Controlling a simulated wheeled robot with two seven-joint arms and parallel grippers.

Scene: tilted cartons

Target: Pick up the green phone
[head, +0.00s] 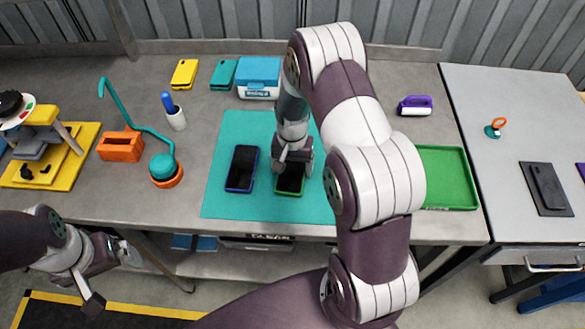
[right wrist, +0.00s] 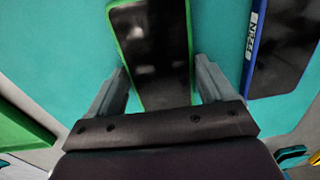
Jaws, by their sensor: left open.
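The green phone (head: 290,182), with a dark screen and green rim, lies on the teal mat (head: 262,127). My right gripper (head: 292,163) is over its far part, hiding that part in the head view. In the right wrist view the green phone (right wrist: 150,45) lies between the two parted fingers of my right gripper (right wrist: 162,72), one beside each long edge. The fingers stand clear of its sides; their height above the mat is hard to tell. My left gripper (head: 112,272) is open and empty in front of the table at lower left.
A blue-rimmed phone (head: 241,168) lies just left of the green one; it also shows in the right wrist view (right wrist: 285,45). A green tray (head: 446,178) is to the right, partly behind my right arm. A teal-and-orange lamp (head: 165,168) and orange block (head: 121,146) stand left of the mat.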

